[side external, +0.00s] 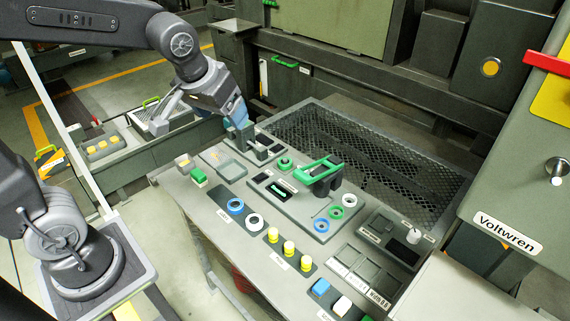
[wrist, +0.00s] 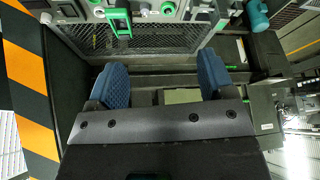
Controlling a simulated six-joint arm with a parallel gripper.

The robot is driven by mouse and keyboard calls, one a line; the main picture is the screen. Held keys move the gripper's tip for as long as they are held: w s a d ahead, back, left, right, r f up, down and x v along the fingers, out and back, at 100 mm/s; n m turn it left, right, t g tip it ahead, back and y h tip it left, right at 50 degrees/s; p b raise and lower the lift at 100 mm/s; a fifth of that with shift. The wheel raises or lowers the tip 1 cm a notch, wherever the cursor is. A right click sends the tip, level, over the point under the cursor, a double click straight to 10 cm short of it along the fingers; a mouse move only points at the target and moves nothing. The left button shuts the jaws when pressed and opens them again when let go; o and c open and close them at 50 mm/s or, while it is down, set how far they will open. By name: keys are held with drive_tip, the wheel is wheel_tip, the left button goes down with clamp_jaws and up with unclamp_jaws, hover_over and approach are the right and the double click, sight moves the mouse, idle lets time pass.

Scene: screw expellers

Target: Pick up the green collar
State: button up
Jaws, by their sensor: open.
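A smaller round green part (side external: 286,163) sits farther left, beside the green handle. I cannot tell which is the green collar. In the wrist view, one round green part (wrist: 168,8) shows at the top edge. My gripper (side external: 236,112) is raised over the table's back left, left of these parts and apart from them. In the wrist view, its blue-padded fingers (wrist: 160,80) are wide apart, with nothing between them.
A green handle (side external: 318,170) stands up beside the rings; it also shows in the wrist view (wrist: 118,20). Blue (side external: 235,205) and white (side external: 254,221) rings and several yellow knobs (side external: 289,247) sit in front. A mesh basket (side external: 400,165) lies behind, a cabinet (side external: 515,190) right.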

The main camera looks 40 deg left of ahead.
drive_tip(key=w+a+f+n+y, duration=0.1)
drive_tip(key=w+f, duration=0.2)
drive_tip(key=w, duration=0.2)
drive_tip(key=w+a+f+n, duration=0.1)
drive_tip(key=w+f, duration=0.2)
drive_tip(key=w, duration=0.2)
drive_tip(key=n+g, duration=0.1)
drive_tip(key=n, duration=0.2)
approach(285, 160)
drive_tip(key=f, duration=0.2)
drive_tip(key=w+f, duration=0.1)
drive_tip(key=f, duration=0.1)
drive_tip(key=shift+y, duration=0.3)
drive_tip(key=shift+a+x, duration=0.1)
drive_tip(key=shift+x, duration=1.35)
drive_tip(key=shift+a+x, duration=0.15)
drive_tip(key=shift+x, duration=1.3)
drive_tip(key=shift+w+r, duration=0.1)
drive_tip(key=shift+w, duration=0.1)
drive_tip(key=c, duration=1.1)
drive_tip(key=shift+c, duration=0.2)
